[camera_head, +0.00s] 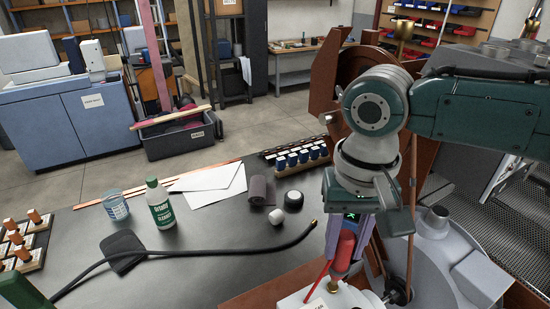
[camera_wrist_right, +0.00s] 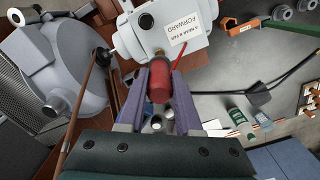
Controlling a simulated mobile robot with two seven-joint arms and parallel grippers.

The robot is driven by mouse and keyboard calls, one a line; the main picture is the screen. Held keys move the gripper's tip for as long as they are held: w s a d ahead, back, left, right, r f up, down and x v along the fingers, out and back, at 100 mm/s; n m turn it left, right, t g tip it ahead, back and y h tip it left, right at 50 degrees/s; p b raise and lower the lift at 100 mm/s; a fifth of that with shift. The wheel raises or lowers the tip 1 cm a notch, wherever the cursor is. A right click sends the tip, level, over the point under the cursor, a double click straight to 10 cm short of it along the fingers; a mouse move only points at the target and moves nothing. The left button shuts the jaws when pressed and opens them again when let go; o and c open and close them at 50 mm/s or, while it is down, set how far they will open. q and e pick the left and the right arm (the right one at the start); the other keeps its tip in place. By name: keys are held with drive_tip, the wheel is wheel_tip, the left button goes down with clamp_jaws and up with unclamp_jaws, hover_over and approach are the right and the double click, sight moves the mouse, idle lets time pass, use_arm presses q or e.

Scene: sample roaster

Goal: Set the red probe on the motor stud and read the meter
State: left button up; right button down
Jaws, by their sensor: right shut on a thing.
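My right gripper (camera_head: 340,258) is shut on the red probe (camera_head: 345,250), which points down over the pale motor housing (camera_head: 318,297). In the right wrist view the red probe (camera_wrist_right: 159,82) sits between the purple fingers of my right gripper (camera_wrist_right: 159,70). A thin red line runs down beside the probe in the head view. I cannot make out a meter reading.
A black hose (camera_head: 200,252) with a brass tip crosses the dark bench. The grey roaster body (camera_head: 435,255) is close on the right.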

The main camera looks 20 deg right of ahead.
drive_tip(key=shift+p, duration=0.7)
idle(0.8)
drive_tip(key=shift+f, duration=0.15)
drive_tip(key=shift+f+b, duration=0.3)
drive_tip(key=shift+f, duration=0.1)
idle(0.7)
wheel_tip(320, 180, up, 7)
drive_tip(key=p, duration=0.8)
drive_tip(key=shift+r, duration=0.1)
idle(0.4)
